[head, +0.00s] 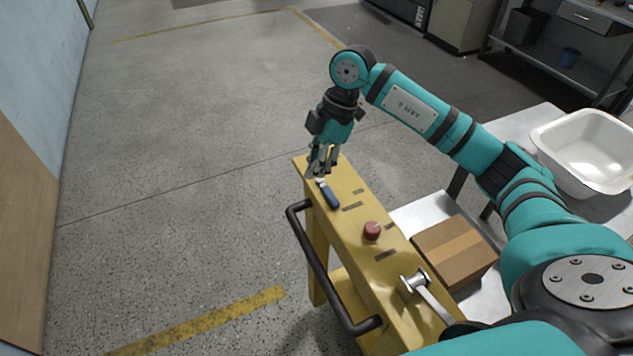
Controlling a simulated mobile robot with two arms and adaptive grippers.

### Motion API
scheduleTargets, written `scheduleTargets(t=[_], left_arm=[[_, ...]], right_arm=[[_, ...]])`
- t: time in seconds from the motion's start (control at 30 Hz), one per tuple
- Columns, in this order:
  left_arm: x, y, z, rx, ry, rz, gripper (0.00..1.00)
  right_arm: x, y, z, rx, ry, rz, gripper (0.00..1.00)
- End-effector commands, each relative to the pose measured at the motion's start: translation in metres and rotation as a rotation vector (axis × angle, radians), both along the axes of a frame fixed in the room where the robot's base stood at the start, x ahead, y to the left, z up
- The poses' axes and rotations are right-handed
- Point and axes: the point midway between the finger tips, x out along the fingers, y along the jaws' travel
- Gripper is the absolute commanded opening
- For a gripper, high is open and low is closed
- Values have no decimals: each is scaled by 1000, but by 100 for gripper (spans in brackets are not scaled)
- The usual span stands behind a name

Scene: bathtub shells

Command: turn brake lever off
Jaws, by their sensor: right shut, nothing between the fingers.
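A small lever with a blue handle (329,195) lies along the far end of the yellow cart top (350,222); I take it for the brake lever. Its metal end is at the gripper's fingertips. My right gripper (318,170) is shut with nothing in it, pointing down just beyond the blue handle. I cannot tell whether the fingers touch the lever. My left gripper is not in view.
A red knob (372,230) and a metal lever (427,292) sit nearer on the cart top. A black handrail (318,268) runs along its left side. A cardboard box (455,251) and a white tub (588,148) are right. The floor left is clear.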

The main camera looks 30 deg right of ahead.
Motion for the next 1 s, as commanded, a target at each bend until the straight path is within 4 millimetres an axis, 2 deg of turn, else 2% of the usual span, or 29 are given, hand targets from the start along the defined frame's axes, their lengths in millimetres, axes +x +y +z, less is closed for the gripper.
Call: scheduleTargets(t=[0.17,0.33,0.47,0.6,0.7,1.0], left_arm=[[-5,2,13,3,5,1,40],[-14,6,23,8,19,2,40],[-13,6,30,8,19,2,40],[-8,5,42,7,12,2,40],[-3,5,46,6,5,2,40],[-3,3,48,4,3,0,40]], right_arm=[[-1,12,-24,3,6,4,0],[-1,24,-59,4,7,4,0],[-1,33,-84,5,5,5,0],[-1,10,-83,2,0,1,0],[-1,1,-85,4,1,3,0],[-2,-8,-87,4,-1,6,0]])
